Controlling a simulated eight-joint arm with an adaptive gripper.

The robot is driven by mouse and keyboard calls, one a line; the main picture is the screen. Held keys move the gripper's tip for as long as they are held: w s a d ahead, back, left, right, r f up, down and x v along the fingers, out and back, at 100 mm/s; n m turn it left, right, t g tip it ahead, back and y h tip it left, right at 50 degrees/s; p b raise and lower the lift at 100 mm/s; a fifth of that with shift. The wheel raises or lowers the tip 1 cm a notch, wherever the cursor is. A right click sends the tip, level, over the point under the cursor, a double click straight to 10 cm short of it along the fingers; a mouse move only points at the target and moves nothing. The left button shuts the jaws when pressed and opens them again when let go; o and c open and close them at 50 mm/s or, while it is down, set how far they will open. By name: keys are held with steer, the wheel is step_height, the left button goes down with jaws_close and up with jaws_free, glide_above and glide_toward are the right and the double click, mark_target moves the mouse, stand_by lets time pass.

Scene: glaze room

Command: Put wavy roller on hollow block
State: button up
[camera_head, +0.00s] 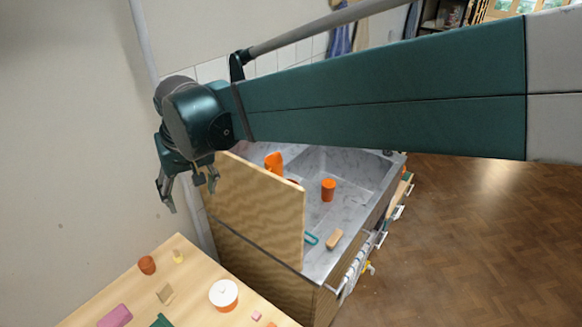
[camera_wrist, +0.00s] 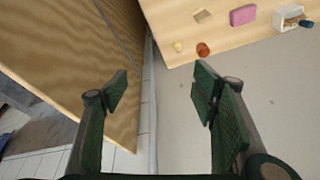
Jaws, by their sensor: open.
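My gripper (camera_head: 191,198) is open and empty, raised in the air to the left of the sink unit, beyond the wooden table. Near the table's far corner stand a reddish-brown roller-like piece (camera_head: 147,265) and a small yellow piece (camera_head: 178,257). I cannot tell for sure which thing is the wavy roller.
The table (camera_head: 100,299) also bears a pink block (camera_head: 115,316), a white-topped orange pot (camera_head: 223,296) and a small pink cube (camera_head: 256,315). A tall wooden panel (camera_head: 255,205) stands beside my gripper. Behind it is a grey sink with an orange cup (camera_head: 328,190).

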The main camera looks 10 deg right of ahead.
steer(key=s+d+m+t, duration=0.1)
steer(key=s+d, duration=0.2)
steer(key=d, duration=0.8)
steer(key=s+d+m+t, duration=0.1)
steer(key=s+d, duration=0.2)
steer(key=d, duration=0.8)
steer(key=s+d+f+m+t+h, duration=0.1)
steer(key=s+d+f, duration=0.1)
steer(key=s+d, duration=0.3)
steer(key=s+d+f+m+t+h, duration=0.1)
steer(key=s+d, duration=0.4)
steer(key=d, duration=0.6)
steer(key=shift+f+m, duration=0.3)
steer(key=shift+f, duration=0.4)
